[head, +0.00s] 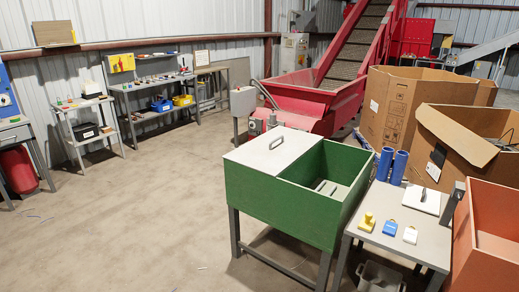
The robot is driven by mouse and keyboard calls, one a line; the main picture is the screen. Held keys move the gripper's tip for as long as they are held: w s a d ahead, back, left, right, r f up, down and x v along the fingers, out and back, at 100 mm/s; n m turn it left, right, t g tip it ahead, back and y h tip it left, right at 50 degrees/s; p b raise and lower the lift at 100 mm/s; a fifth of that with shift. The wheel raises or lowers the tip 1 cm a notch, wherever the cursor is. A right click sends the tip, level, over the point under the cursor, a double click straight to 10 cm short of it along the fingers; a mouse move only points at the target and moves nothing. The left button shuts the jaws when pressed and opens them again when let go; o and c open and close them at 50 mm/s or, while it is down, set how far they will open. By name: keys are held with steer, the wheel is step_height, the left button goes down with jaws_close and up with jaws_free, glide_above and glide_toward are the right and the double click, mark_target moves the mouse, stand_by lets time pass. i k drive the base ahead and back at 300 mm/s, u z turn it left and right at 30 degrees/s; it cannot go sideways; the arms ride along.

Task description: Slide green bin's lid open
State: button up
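The green bin (275,207) stands on a dark metal leg frame in the middle right of the head view. Its flat white lid (257,151) lies across the left part of the bin's top. A grey bar handle (277,143) sits on the lid. The right part of the top is uncovered, and I see into the bin. A few pale strips (327,187) show inside; I cannot tell what they are. The part under the lid is hidden. My gripper is not in view.
A grey table (385,231) stands close on the bin's right, with blue cylinders (391,165) and small yellow, blue and white items. An orange bin (487,245) and cardboard boxes (405,105) are farther right. A red conveyor hopper (312,98) stands behind. The floor (130,215) at left is mostly clear.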

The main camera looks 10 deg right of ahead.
mark_target(270, 154)
steer(key=z, duration=0.15)
steer(key=i, duration=0.95)
steer(key=u, duration=0.1)
steer(key=k, duration=0.5)
steer(key=u, duration=0.4)
steer(key=i, duration=0.45)
steer(key=z, duration=0.05)
